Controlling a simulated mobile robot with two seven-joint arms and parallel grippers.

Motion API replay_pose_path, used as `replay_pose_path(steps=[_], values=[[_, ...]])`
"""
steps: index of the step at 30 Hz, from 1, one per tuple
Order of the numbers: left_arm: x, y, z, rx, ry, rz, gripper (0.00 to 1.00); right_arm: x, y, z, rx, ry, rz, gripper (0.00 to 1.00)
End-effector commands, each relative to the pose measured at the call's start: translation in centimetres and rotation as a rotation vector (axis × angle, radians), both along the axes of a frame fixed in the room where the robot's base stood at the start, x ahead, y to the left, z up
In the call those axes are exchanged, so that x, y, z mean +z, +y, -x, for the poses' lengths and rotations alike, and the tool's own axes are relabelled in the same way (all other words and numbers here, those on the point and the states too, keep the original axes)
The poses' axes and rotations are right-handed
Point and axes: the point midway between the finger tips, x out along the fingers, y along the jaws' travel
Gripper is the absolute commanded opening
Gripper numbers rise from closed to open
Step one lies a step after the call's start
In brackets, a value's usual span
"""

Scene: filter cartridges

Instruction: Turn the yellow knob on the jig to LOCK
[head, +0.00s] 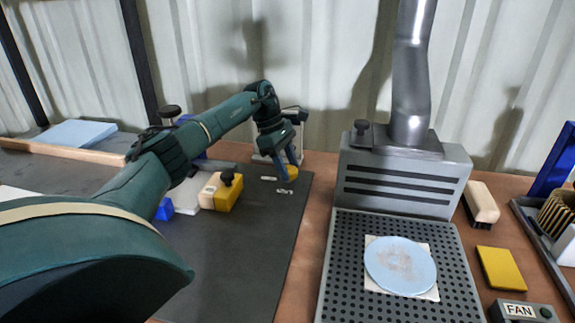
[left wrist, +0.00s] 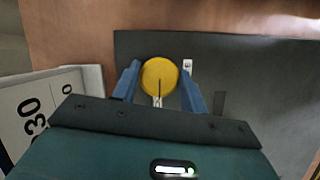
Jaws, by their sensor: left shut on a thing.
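The round yellow knob (head: 292,173) sits at the far right corner of the dark mat (head: 245,245). In the left wrist view the yellow knob (left wrist: 159,77) has a dark line on its top, pointing down the picture. My left gripper (head: 288,163) reaches down over it, its blue fingers (left wrist: 158,85) on either side and shut on it. One small white label (left wrist: 187,66) is right of the knob and another (left wrist: 157,101) is below it, partly hidden. Their lettering is too small to read. My right gripper is not in view.
A white panel marked 30 (left wrist: 35,115) stands close left of the gripper in the wrist view. Yellow and wooden blocks (head: 222,192) with a black knob stand on the mat. A grey vented box (head: 400,180) with a pipe and a perforated plate (head: 345,270) is to the right.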

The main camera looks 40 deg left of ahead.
Motion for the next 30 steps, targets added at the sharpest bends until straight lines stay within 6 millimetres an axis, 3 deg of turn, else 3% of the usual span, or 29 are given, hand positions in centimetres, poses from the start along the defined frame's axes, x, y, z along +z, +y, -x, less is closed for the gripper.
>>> replay_pose_path(steps=[4, 5, 12, 22, 30], values=[[0.1, 0.0, 0.0, -0.002, -0.004, -0.001, 0.2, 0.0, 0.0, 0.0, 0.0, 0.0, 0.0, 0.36], [0.1, 0.0, 0.0, -0.002, -0.004, -0.001, 0.45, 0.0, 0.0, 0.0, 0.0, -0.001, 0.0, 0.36], [0.1, 0.0, 0.0, 0.0, -0.002, -0.001, 0.65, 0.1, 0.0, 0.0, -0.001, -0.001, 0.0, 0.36], [0.6, 0.2, 0.0, 0.0, -0.002, -0.001, 0.65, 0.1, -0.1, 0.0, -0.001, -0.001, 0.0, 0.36], [5.3, 2.1, 0.6, 0.003, -0.006, -0.001, 0.65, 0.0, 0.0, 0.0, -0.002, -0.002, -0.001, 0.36]])
